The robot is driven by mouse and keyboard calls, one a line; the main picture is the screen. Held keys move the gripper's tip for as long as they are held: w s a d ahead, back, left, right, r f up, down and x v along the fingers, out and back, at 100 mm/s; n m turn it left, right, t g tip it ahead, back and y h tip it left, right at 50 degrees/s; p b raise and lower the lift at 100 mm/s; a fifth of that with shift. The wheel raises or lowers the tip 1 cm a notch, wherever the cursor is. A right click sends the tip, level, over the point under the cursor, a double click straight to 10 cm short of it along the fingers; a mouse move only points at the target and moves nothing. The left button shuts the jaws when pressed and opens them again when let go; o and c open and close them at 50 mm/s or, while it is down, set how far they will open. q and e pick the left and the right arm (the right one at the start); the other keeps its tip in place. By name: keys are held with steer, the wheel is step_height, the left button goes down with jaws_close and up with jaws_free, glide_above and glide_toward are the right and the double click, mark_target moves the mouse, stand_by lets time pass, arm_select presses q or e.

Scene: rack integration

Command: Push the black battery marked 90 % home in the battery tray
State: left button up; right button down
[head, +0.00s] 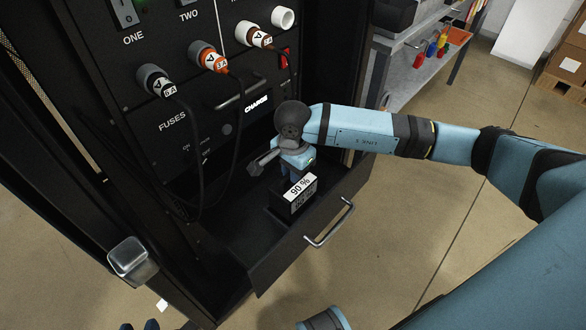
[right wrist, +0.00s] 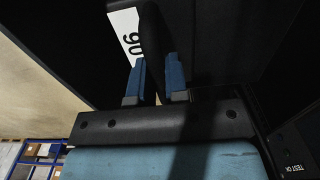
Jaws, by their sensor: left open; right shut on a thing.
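The black battery (head: 302,196) has a white label reading 90 % and stands in the open battery tray (head: 275,258), a black drawer at the rack's base. My right gripper (head: 297,174) reaches down to the battery's top from the right. In the right wrist view its blue fingers (right wrist: 158,78) are shut on the dark upper part of the battery (right wrist: 125,30), beside the label. The battery's underside and its seat are hidden. My left gripper (head: 139,326) shows only as fingertips at the bottom edge of the head view, open and away from the tray.
The black rack (head: 190,125) rises behind the tray, with plugged cables (head: 200,150) hanging at its left. The tray front has a metal handle (head: 330,222). A grey shelf (head: 420,70) with coloured items stands behind right. The floor in front is mostly clear.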

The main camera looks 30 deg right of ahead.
mark_target(293, 186)
steer(key=shift+w, duration=0.1)
steer(key=shift+b, duration=0.45)
stand_by(1.9)
steer(key=shift+f, duration=0.15)
steer(key=shift+s+f+b, duration=0.15)
steer(key=shift+f+b, duration=0.55)
steer(key=shift+b, duration=0.1)
steer(key=shift+s+f+b, duration=0.15)
steer(key=shift+f+b, duration=0.55)
steer(key=shift+b, duration=0.05)
steer(key=shift+f+b, duration=0.45)
steer(key=shift+f, duration=0.1)
steer(key=shift+r, duration=0.15)
stand_by(0.4)
